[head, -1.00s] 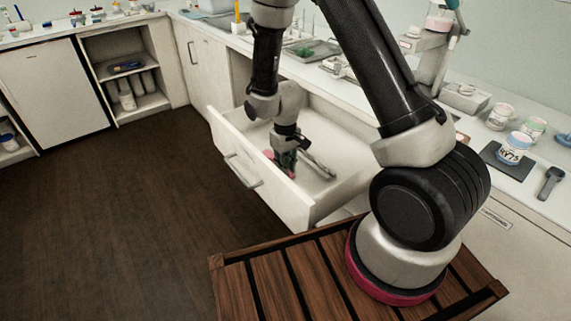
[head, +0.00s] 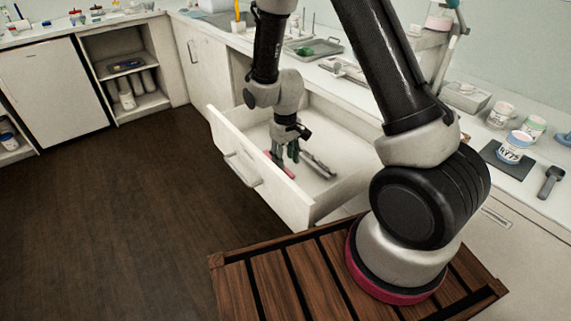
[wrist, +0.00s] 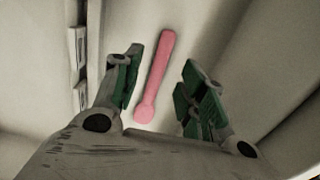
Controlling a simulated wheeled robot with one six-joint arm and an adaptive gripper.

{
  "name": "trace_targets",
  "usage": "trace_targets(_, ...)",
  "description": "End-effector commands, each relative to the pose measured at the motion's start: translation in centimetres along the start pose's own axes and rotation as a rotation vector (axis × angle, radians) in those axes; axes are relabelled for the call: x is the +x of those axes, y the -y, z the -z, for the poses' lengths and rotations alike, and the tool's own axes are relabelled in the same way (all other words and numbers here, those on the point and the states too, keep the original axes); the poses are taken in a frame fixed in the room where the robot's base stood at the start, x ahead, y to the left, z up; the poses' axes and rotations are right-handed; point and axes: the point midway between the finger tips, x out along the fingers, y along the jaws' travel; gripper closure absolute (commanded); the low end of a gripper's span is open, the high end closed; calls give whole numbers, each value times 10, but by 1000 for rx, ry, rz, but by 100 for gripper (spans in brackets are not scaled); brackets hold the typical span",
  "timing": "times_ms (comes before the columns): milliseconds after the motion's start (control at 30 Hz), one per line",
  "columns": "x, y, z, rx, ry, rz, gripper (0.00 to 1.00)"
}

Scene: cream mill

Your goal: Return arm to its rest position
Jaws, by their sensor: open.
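My gripper (head: 286,152) is over the open drawer (head: 258,204), fingers pointing down into it. The wrist view shows its green-padded fingers (wrist: 160,92) spread apart. A pink spoon-like tool (wrist: 157,75) lies on the drawer floor between and beyond the fingers, apart from both. In the head view the pink tool (head: 280,167) shows only in part, beside my fingers near the drawer's front wall.
A grey utensil (head: 318,166) lies in the drawer to the right of my gripper. The dark floor at left is clear.

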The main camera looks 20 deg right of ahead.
Motion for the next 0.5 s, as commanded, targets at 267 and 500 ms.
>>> trace_targets(267,-62,0,1,0,-5,0,58)
trace_targets(500,-86,0,0,0,-1,0,58)
